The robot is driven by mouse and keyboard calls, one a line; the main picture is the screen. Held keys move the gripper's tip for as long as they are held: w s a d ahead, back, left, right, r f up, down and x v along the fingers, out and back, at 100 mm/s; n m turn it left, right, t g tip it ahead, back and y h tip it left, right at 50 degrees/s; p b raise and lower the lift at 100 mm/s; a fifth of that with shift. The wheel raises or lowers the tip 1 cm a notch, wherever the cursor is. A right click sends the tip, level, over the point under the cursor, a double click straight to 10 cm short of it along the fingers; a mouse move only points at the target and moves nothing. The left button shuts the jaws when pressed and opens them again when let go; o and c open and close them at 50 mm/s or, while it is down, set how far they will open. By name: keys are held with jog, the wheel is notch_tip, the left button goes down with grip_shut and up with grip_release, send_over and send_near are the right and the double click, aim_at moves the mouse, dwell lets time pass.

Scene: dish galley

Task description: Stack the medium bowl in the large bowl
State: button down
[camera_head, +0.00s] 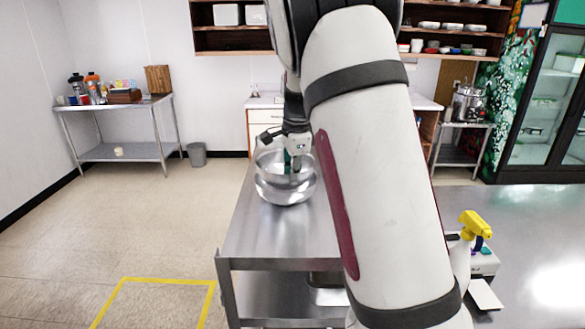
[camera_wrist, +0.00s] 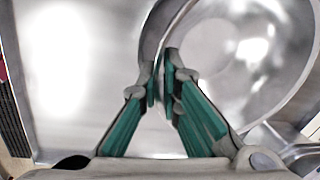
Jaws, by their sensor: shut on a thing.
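The medium bowl (camera_head: 267,162), shiny metal, sits at the top of the large bowl (camera_head: 284,192) in the head view. The large bowl is also shiny metal and stands on the steel table. My gripper (camera_head: 293,167) reaches down from above at the medium bowl. In the wrist view my gripper (camera_wrist: 163,78), with green fingers, is shut on the left rim of the medium bowl (camera_wrist: 222,50), whose inside fills the right part of that view. I cannot tell whether the medium bowl rests fully in the large bowl or hangs just above it.
The steel table (camera_head: 262,238) has bare room in front of the bowls. My arm hides much of its right side. A spray bottle (camera_head: 463,262) with a yellow head stands at the right. A side table (camera_head: 120,104) with several items stands at the far left.

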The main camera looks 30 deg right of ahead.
jog(key=shift+f, duration=0.3)
dwell(0.6)
jog(key=c, duration=1.7)
grip_release()
notch_tip(320, 180, up, 12)
jog(key=s, duration=0.2)
jog(key=shift+a, duration=0.25)
jog(key=shift+f, duration=0.1)
